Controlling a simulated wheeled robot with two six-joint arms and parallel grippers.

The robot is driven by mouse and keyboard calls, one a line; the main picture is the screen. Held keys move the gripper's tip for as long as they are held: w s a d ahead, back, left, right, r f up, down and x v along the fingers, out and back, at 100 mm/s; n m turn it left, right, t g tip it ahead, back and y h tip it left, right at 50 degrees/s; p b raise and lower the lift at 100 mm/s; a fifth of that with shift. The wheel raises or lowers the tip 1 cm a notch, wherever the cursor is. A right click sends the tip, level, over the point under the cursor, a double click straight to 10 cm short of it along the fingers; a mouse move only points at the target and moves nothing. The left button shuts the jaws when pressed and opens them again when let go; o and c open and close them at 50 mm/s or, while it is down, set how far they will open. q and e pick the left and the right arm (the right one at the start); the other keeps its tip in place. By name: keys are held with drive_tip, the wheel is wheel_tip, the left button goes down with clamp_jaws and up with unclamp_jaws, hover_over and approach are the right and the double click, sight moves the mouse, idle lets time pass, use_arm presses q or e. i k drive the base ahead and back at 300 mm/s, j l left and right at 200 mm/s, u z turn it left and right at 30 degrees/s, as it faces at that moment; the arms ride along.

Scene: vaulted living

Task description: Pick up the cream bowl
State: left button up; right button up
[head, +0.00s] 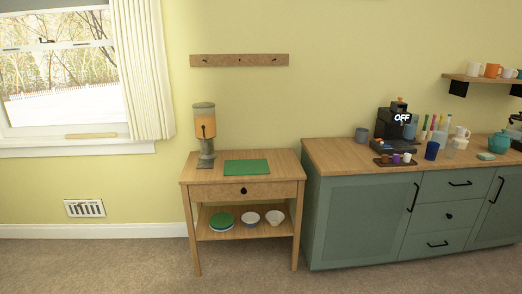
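A cream bowl (274,219) sits upright on the lower shelf (240,233) of a small wooden table, near its right end. A similar bowl (249,219), whitish with a darker inside, stands just to its left. Neither of my grippers is in the head view.
Stacked plates with a green top (222,220) lie on the shelf's left part. The wooden table (197,175) holds a drink dispenser (204,130) and a green mat (246,167). A green cabinet (360,220) with a coffee machine (391,125) stands to the right. Carpet (120,265) in front is clear.

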sight(275, 218)
drive_tip(key=i+l+z, duration=0.25)
drive_tip(key=i, duration=0.6)
drive_tip(key=i+l+z, duration=0.1)
drive_tip(key=i+z, duration=0.15)
drive_tip(key=i, duration=0.6)
